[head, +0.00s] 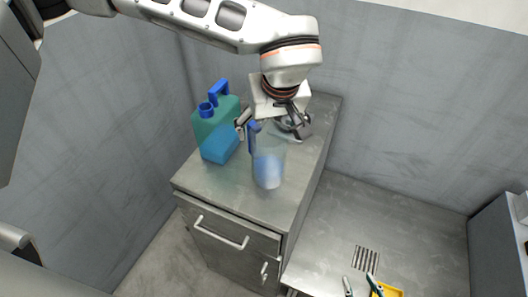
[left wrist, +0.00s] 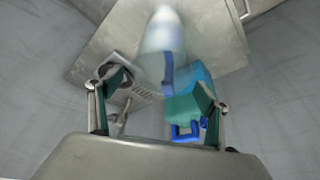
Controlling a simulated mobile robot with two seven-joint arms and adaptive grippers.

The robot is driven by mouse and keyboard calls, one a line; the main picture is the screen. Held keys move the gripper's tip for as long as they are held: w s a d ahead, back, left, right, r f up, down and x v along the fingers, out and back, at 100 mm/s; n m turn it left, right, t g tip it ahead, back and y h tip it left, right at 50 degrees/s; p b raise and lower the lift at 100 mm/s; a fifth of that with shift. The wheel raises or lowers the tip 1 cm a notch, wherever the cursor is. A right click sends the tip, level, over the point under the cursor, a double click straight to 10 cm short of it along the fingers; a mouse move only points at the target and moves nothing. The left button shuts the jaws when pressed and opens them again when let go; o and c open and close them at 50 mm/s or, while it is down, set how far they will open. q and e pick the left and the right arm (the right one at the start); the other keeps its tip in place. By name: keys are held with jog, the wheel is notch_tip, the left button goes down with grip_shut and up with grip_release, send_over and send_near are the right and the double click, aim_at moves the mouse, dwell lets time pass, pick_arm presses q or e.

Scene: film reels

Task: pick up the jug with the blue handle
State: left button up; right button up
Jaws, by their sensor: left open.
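The clear jug with the blue handle (head: 268,168) stands upright on the cabinet top, with a bluish lower part. Its blue handle (head: 252,138) is on the side towards the back left. The jug also shows in the left wrist view (left wrist: 162,38), beyond the fingers, with its handle pointing towards the gripper. My left gripper (head: 272,124) is open above and behind the jug, with its fingers spread around the handle side. In the left wrist view the space between the fingers (left wrist: 158,95) holds no gripped object. My right gripper is not in view.
A green and blue canister (head: 217,130) with its own blue handle stands close left of the jug, near my left finger. The cabinet top (head: 232,187) is clear in front. A lower metal surface with a drain grate (head: 366,260) lies right. Grey walls stand behind and left.

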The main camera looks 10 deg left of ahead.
aim_at(267, 140)
pick_arm(q)
jog(key=shift+x, duration=0.85)
jog(key=shift+s+x, duration=0.15)
jog(key=shift+x, duration=0.95)
jog(key=shift+s+x, duration=0.15)
jog(key=shift+x, duration=1)
jog(key=shift+d+f, duration=0.1)
jog(key=shift+d, duration=0.1)
jog(key=c, duration=2)
jog(key=shift+o, duration=0.2)
